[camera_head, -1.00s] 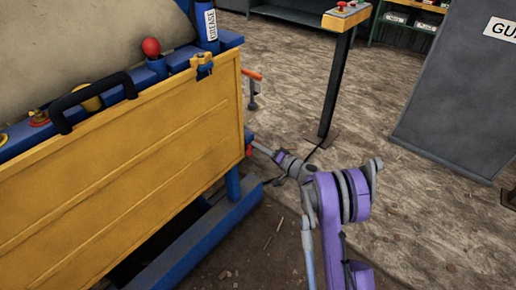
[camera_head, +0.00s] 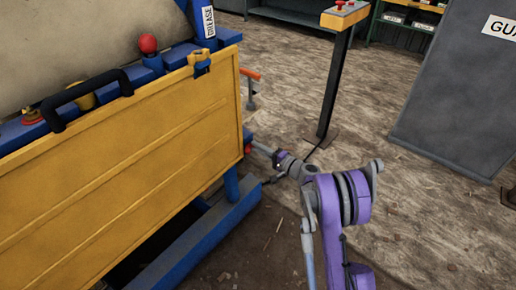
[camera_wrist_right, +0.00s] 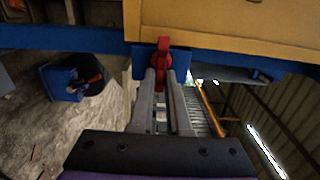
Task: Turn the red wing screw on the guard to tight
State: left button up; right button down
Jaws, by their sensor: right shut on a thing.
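The yellow guard (camera_head: 130,170) is a large panel on the blue machine at the left of the head view. The red wing screw (camera_head: 248,149) shows as a small red spot at the guard's right edge. In the right wrist view the red wing screw (camera_wrist_right: 163,58) stands in front of a blue plate under the yellow guard (camera_wrist_right: 230,22). My right gripper (camera_wrist_right: 164,80) is shut on the screw, with its two grey fingers on either side of it. In the head view my right gripper (camera_head: 262,148) reaches the screw from the right. My left gripper is not in view.
A post with a button box (camera_head: 345,15) stands behind my right arm. A dark grey panel (camera_head: 455,90) stands at the right. A blue lower beam (camera_head: 195,240) runs below the guard. The floor between guard and panel is mostly open.

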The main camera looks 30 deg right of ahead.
dwell(0.3)
jog(key=c, duration=0.9)
grip_release()
jog(key=shift+s, duration=0.1)
jog(key=p+v, duration=0.1)
jog(key=v, duration=0.9)
jog(key=shift+s+d, duration=0.1)
jog(key=shift+s, duration=0.25)
